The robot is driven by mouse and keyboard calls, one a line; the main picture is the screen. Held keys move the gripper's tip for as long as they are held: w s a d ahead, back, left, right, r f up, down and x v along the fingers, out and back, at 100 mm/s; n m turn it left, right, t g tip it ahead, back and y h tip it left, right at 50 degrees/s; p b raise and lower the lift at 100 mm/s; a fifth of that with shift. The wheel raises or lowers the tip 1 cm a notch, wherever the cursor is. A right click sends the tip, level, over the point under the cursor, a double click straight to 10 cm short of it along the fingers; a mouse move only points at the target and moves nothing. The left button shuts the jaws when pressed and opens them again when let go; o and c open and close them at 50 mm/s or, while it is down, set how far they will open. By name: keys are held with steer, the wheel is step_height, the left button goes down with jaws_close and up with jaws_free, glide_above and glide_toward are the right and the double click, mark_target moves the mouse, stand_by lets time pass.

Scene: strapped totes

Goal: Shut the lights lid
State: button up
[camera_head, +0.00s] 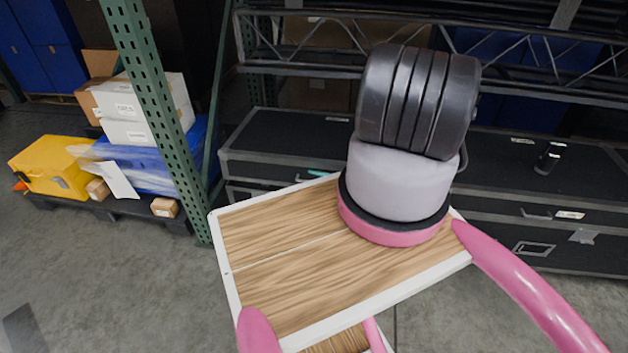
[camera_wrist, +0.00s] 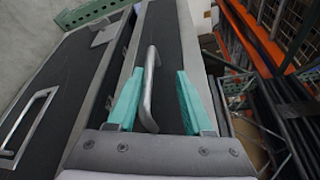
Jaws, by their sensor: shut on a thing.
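My gripper (camera_wrist: 160,84) has teal fingers on both sides of a bare metal bar handle (camera_wrist: 150,92) and is shut on it. The handle is on a dark panel with a light metal edge, part of a black case. In the head view my arm hides most of the gripper; a bit of teal (camera_head: 318,173) shows at the front of the left black case (camera_head: 285,138). A second black case (camera_head: 600,185) stands to the right. Their labels are too small to read, so I cannot tell which is the lights case or how far its lid stands open.
A metal truss (camera_head: 300,38) runs above and behind the cases. A green rack post (camera_head: 150,100) stands left of them. A yellow case (camera_head: 50,168) and white boxes (camera_head: 130,108) are farther left. A small black object (camera_head: 549,157) lies on the right case. Bare floor (camera_head: 110,270) is at left.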

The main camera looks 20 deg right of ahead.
steer(key=v, duration=1)
steer(key=shift+s+d, duration=0.25)
